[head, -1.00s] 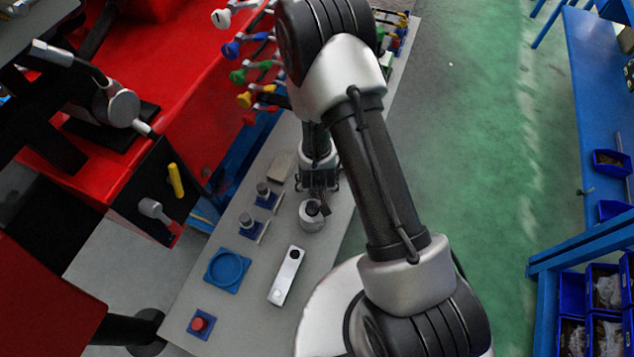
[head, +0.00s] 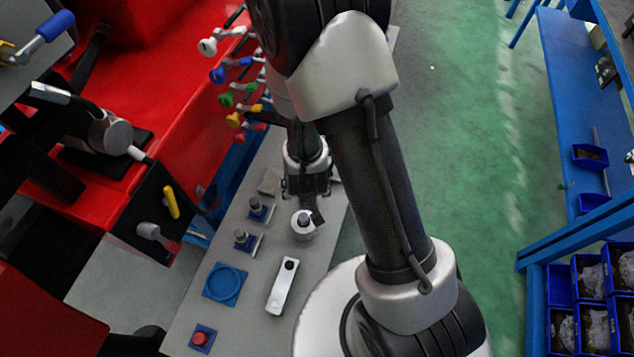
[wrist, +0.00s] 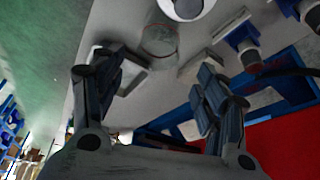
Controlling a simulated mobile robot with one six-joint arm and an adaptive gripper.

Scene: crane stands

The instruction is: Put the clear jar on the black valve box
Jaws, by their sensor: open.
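The clear jar (wrist: 160,40) stands on the grey bench top in the wrist view, see-through, just beyond the fingertips and beside a white round part. I cannot make it out in the head view, where my arm covers that area. My gripper (wrist: 155,85) is open and empty, with its fingers apart over the bench; it also shows in the head view (head: 307,187). A black box (head: 155,210) with a yellow handle and a grey lever stands at the left by the red machine; I cannot tell whether it is the valve box.
The grey bench (head: 255,310) holds a round white part with a black knob (head: 303,225), a white bar (head: 282,286), a blue ring plate (head: 225,284) and a red button (head: 201,338). Coloured levers (head: 235,97) line the red machine. Green floor lies to the right.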

